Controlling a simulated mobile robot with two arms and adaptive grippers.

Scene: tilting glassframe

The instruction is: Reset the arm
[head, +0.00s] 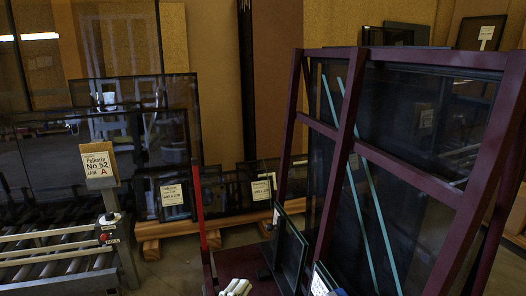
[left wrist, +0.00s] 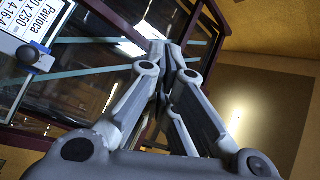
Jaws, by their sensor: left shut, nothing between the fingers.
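My left gripper (head: 237,287) shows only a small light grey part at the bottom edge of the head view, in front of the dark red rack (head: 340,140). In the left wrist view the left gripper (left wrist: 168,52) has its fingers together, with nothing between them. The rack leans and holds dark glass panes, and two pale teal strips (head: 368,190) cross it diagonally. A small glass unit (head: 290,252) stands low at its left side. A labelled glass edge (left wrist: 28,52) is at the upper left of the wrist view. My right gripper is not in view.
A roller conveyor (head: 60,255) with a red button and a label on a post (head: 100,165) stands at the left. Framed panes (head: 170,195) lean behind it on wooden beams (head: 190,228). A red upright (head: 198,205) rises left of my gripper. Some floor is open between the conveyor and this upright.

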